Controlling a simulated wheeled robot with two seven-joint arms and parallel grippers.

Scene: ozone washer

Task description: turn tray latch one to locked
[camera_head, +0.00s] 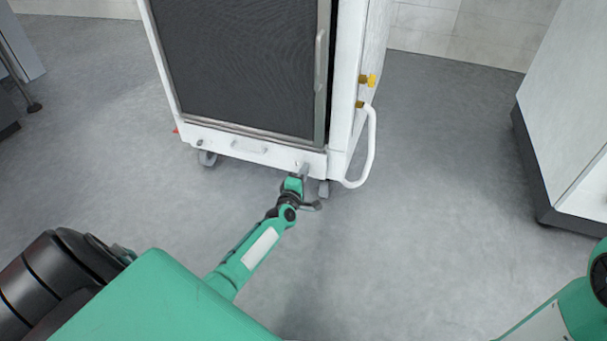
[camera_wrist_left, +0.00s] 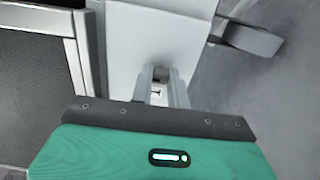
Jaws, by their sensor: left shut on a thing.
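The white washer cabinet (camera_head: 345,100) stands ahead with a low white tray front (camera_head: 230,148) below its dark mesh door. A small latch (camera_head: 200,143) shows at the tray front's left end. My left gripper (camera_head: 303,172) is at the right end of the tray front, shut on a small grey tray latch. In the left wrist view the two fingers (camera_wrist_left: 163,88) close around this latch at the white panel (camera_wrist_left: 155,40). The fingers hide most of the latch, so its turn angle cannot be told. No label shows which latch is number one. My right gripper is out of view.
A grey tray handle (camera_head: 248,147) is at the tray's middle. Yellow fittings (camera_head: 367,80) are above. Another white cabinet (camera_head: 570,110) stands far right. The floor between is clear.

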